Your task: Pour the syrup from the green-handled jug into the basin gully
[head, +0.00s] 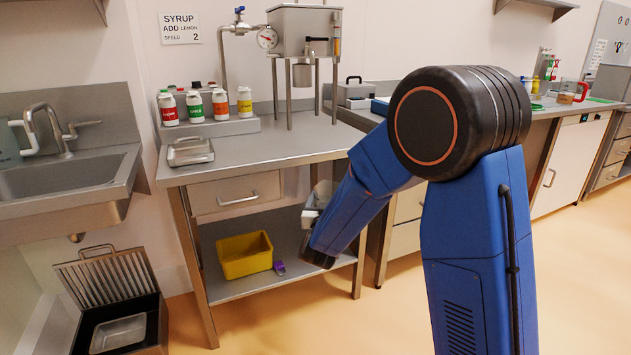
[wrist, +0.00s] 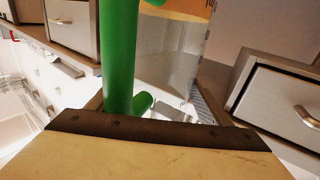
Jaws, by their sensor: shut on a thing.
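The green handle (wrist: 118,60) of the jug stands upright between my gripper's (wrist: 125,118) jaws in the wrist view. My gripper is shut on it. The gully (head: 163,325) is a dark open box in the floor at the lower left, below the sink basin (head: 75,178). Its slatted grate (head: 108,278) is tilted up at the back, and a metal tray (head: 118,332) sits inside.
A steel table (head: 270,150) with several bottles (head: 220,104) and a hopper (head: 300,30) stands beside the sink. A yellow bin (head: 244,255) is on its lower shelf. A red-handled jug (head: 572,92) stands on the right counter. Floor in front of the table is clear.

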